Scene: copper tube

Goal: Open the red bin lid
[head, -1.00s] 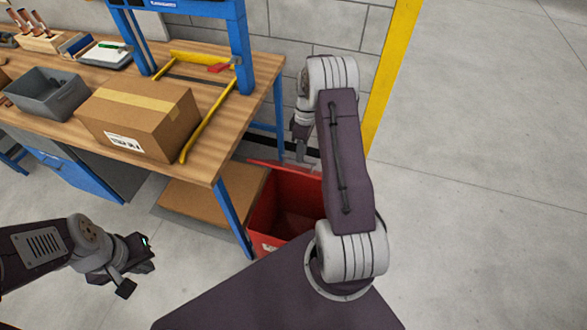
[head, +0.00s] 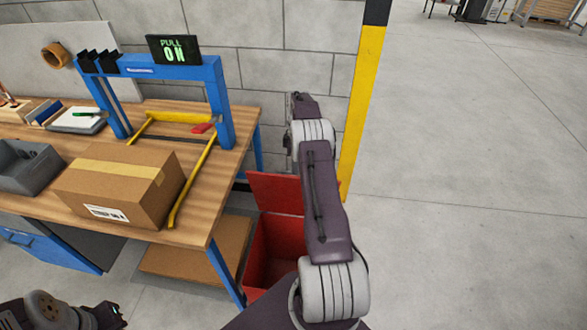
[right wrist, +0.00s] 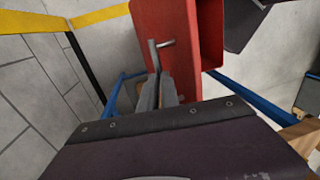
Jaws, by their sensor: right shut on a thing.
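The red bin (head: 260,265) stands on the floor at the right end of the workbench, its open inside showing in the head view. Its red lid (head: 272,192) is raised and stands steeply at the back of the bin. In the right wrist view, the lid (right wrist: 165,18) fills the top middle, with a grey metal handle (right wrist: 153,54) on it. My right gripper (right wrist: 159,78) is shut on the handle. In the head view my right arm hides part of the bin and lid. My left gripper (head: 106,318) is at the lower left edge, partly cut off.
The wooden workbench (head: 205,228) carries a cardboard box (head: 120,190), a grey bin and a blue frame (head: 222,110) with yellow bars. A yellow post (head: 360,110) and block wall stand behind my right arm. Floor at right is clear.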

